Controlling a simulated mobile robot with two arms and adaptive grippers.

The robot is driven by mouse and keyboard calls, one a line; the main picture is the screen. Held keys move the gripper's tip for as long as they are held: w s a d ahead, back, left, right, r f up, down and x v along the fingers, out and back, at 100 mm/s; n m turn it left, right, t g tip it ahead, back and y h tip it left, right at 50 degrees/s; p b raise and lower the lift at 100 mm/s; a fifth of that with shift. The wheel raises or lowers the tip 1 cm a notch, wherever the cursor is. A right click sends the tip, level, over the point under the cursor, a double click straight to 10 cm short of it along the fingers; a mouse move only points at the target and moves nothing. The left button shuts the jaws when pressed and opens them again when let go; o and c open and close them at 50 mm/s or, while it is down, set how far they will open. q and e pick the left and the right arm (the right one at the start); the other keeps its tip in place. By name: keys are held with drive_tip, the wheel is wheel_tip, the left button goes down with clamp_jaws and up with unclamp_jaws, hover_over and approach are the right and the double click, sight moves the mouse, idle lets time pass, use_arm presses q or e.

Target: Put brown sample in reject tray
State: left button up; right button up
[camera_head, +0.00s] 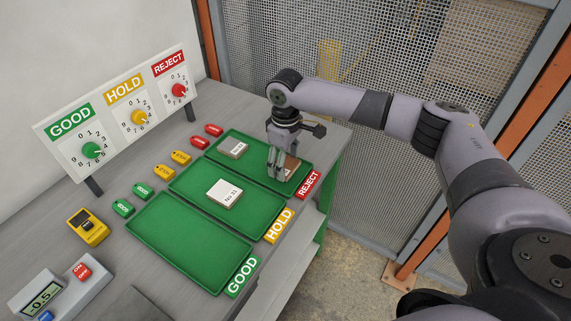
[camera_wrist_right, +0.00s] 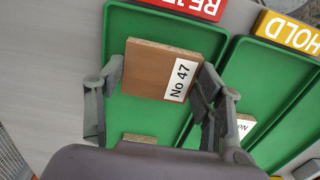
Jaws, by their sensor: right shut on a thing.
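The brown sample (camera_head: 291,166) is a square board with a white "No 47" label, which reads clearly in the right wrist view (camera_wrist_right: 150,70). My right gripper (camera_head: 279,175) has its fingers on two opposite sides of the board, also in the right wrist view (camera_wrist_right: 160,77). It holds the board over the right part of the green reject tray (camera_head: 258,154), near the REJECT label. I cannot tell whether the board touches the tray floor. The fingers partly hide it in the head view. My left gripper is not in view.
A pale labelled board (camera_head: 233,149) lies in the reject tray's left part. A white board (camera_head: 224,193) lies in the hold tray (camera_head: 187,188). The good tray (camera_head: 185,245) is empty. A dial panel (camera_head: 118,118) stands behind; a mesh fence (camera_head: 370,190) is beyond the table.

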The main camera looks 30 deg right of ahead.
sight(286, 165)
drive_tip(key=shift+f, duration=1.05)
drive_tip(key=o, duration=1.1)
drive_tip(key=shift+f, duration=0.1)
wheel_tip(286, 165, up, 12)
drive_tip(key=shift+r+b, duration=0.2)
drive_tip(key=shift+b, duration=0.85)
drive_tip(key=shift+f, duration=0.1)
